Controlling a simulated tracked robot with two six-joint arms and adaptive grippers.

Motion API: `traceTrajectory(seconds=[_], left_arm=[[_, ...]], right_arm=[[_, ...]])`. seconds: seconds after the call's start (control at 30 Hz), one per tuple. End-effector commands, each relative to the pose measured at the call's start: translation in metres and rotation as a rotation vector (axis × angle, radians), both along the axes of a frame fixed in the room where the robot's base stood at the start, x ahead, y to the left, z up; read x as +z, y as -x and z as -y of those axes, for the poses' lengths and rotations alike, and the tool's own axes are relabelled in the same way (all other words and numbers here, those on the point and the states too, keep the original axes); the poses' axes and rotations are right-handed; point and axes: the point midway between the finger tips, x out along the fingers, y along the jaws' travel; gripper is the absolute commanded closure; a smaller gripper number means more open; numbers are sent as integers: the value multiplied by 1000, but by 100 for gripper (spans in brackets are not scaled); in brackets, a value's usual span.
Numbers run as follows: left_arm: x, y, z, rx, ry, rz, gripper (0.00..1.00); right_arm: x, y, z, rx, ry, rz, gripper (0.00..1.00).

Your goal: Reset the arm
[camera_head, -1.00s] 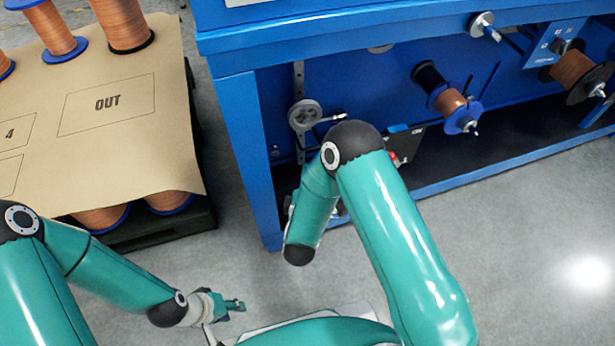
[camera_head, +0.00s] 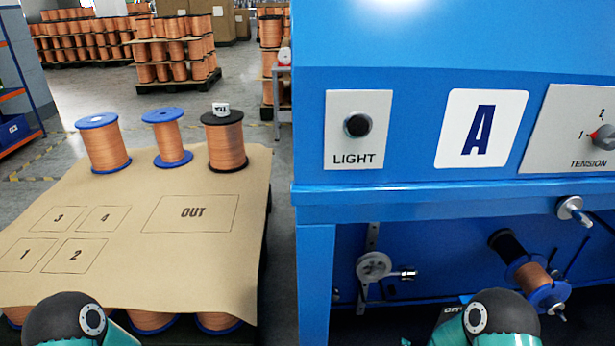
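Both my arms show only as teal and black joints at the bottom edge: the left arm (camera_head: 70,322) at the lower left and the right arm (camera_head: 490,322) at the lower right. Both grippers are out of view below the picture. The blue machine (camera_head: 400,200) marked A fills the right side. Its lower bay holds a grey pulley (camera_head: 373,267) on a bracket and a copper spool (camera_head: 533,277) with a blue flange. My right arm's joint stands in front of the lower bay.
A cardboard-topped pallet (camera_head: 120,240) is marked 1 to 4 and OUT. Three copper spools (camera_head: 103,145) stand along its back edge. The machine carries a LIGHT button (camera_head: 357,125) and a TENSION knob (camera_head: 604,137). Open floor (camera_head: 90,100) and stacked spools lie behind.

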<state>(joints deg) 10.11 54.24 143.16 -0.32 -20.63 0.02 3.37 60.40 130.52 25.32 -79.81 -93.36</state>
Motion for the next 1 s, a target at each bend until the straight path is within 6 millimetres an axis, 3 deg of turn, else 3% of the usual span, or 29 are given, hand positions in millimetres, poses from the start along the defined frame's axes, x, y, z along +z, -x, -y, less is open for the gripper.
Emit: traceTrajectory(seconds=[0.1,0.3,0.4,0.6,0.73,0.8,1.0], left_arm=[[0,0,0,0,0,0,60],[0,0,0,0,0,0,60],[0,0,0,0,0,0,60],[0,0,0,0,0,0,60],[0,0,0,0,0,0,60],[27,0,0,1,0,-1,60],[74,0,0,0,0,0,60]], right_arm=[[-33,36,-14,-64,-365,-130,65],[-66,117,-63,-295,-884,-430,65],[-72,155,-85,-437,-1033,-575,65],[-75,208,-107,-728,-1183,-771,65],[-75,222,-110,-938,-1246,-796,65],[-47,221,-110,-933,-1246,-792,65],[-2,220,-110,-931,-1246,-790,65]])
